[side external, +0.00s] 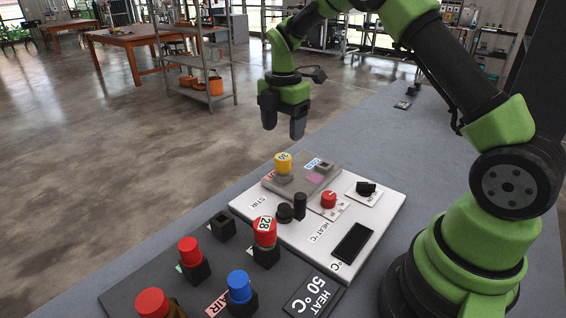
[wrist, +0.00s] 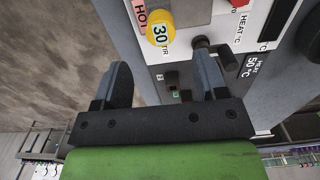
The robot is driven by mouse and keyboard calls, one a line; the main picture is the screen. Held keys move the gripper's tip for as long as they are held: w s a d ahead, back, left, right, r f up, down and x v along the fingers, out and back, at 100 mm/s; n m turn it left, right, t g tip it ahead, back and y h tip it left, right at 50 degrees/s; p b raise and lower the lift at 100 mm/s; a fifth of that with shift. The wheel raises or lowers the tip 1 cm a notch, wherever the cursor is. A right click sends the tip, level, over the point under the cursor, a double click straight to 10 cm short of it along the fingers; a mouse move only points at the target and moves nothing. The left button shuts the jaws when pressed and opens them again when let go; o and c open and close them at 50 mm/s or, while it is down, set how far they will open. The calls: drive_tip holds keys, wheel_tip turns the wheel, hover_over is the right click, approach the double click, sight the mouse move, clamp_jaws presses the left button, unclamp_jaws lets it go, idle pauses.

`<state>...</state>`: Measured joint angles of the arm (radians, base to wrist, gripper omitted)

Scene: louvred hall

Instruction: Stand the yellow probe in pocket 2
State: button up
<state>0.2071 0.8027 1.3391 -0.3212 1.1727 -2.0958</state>
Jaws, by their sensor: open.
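The yellow probe (side external: 283,163), its cap marked 30, stands upright in the grey block at the far end of the white heater unit. Its yellow cap also shows at the top of the wrist view (wrist: 160,28), beside a HOT label. My gripper (side external: 283,125) is open and empty above the probe, clear of it. In the wrist view the jaws (wrist: 160,78) are apart with nothing between them. The dark rack (side external: 130,291) has an empty square pocket (side external: 222,227). I cannot read a pocket number there in the side view.
Red probes, one marked 28 (side external: 264,231), and a blue probe (side external: 239,286) stand in the rack. The grey block has another dark socket (side external: 323,168) by a blue label. The heater unit (side external: 375,218) carries a red knob (side external: 328,199) and black knobs. Bare bench (side external: 350,130) lies behind.

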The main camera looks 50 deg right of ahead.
sight(283, 157)
wheel_tip(283, 157, down, 9)
drive_tip(key=shift+f, duration=0.1)
idle(0.4)
clamp_jaws()
idle(0.4)
